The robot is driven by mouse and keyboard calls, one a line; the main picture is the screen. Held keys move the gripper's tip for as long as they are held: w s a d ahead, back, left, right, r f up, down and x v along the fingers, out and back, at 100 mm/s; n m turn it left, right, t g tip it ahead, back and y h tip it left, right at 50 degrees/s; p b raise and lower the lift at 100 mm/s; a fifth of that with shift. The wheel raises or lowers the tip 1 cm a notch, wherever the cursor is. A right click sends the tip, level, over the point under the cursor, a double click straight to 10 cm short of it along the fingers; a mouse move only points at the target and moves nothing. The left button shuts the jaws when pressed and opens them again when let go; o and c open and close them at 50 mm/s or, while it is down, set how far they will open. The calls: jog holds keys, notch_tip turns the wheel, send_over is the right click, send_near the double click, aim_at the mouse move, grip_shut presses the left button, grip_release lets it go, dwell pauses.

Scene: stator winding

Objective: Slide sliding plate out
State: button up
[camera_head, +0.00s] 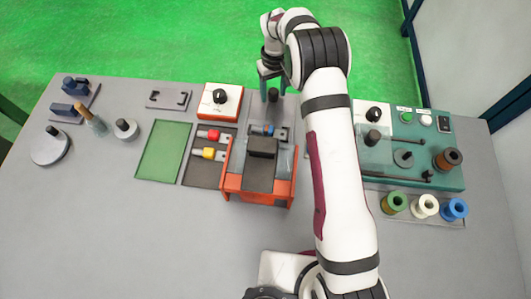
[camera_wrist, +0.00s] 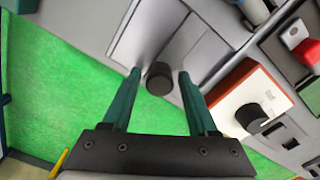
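The sliding plate (camera_wrist: 183,48) is a flat grey metal plate with a black round knob (camera_wrist: 158,78) near its edge. In the head view the knob (camera_head: 273,94) stands at the back of the table, behind the orange fixture (camera_head: 231,183). My gripper (camera_wrist: 159,74) has two teal fingers, one on each side of the knob, with a gap showing on both sides. It is open and holds nothing. In the head view my gripper (camera_head: 272,88) points down over the knob. My arm hides part of the area right of the fixture.
A white-and-orange box with a black knob (camera_head: 220,97) stands left of the plate. Red and yellow connectors (camera_head: 209,153) lie left of the fixture. A teal station (camera_head: 440,178) and several spools (camera_head: 425,205) are at the right. The front left of the table is clear.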

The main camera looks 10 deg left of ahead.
jog(key=shift+o, duration=0.2)
jog(key=shift+r, duration=3)
jog(key=shift+r, duration=0.1)
jog(key=s+d+r+m+y, duration=0.1)
jog(key=s+d+r+m, duration=0.2)
jog(key=s+d+r, duration=0.35)
jog(key=s+d+r+m, duration=0.3)
jog(key=s+r, duration=0.5)
jog(key=s, duration=0.3)
jog(key=s+d+f+m, duration=0.1)
jog(key=s+m, duration=0.4)
jog(key=s, duration=1.4)
jog(key=shift+d+f+m+y, duration=0.15)
jog(key=shift+d+m+y, duration=0.2)
jog(key=shift+d, duration=0.2)
